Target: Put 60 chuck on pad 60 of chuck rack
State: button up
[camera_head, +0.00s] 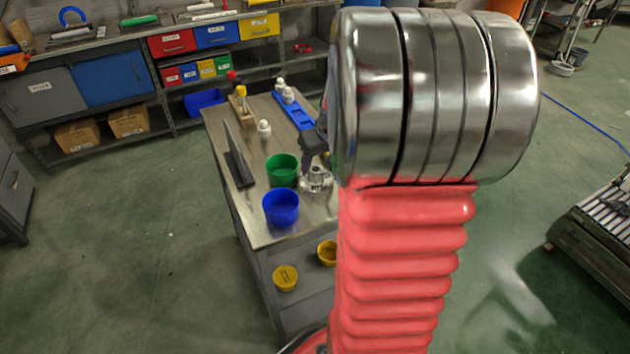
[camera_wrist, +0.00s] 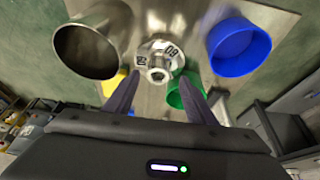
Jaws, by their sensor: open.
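The 60 chuck (camera_wrist: 158,62) is a silvery metal piece with dark labels, one reading 60, standing on the bench top. It also shows in the head view (camera_head: 316,182), beside the blue and green cups. My gripper (camera_wrist: 161,75) is open, its two dark fingers pointing at the chuck, one to each side in the picture. In the head view my gripper (camera_head: 314,148) is just above the chuck, partly hidden by my arm. A blue rack (camera_head: 296,112) with white pieces lies farther back on the bench; I cannot tell whether it is the chuck rack. No pad 60 label is readable.
A blue cup (camera_head: 281,208) and green cup (camera_head: 282,170) stand close to the chuck. A metal cup (camera_wrist: 92,50) stands on its other side. Yellow cups (camera_head: 285,278) sit below.

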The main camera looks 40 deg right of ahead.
aim_at(316, 169)
jog(key=shift+x, duration=2.6)
jog(key=shift+w+d+r, duration=0.1)
jog(key=shift+w+d, duration=0.05)
jog(key=shift+d, duration=0.05)
grip_shut()
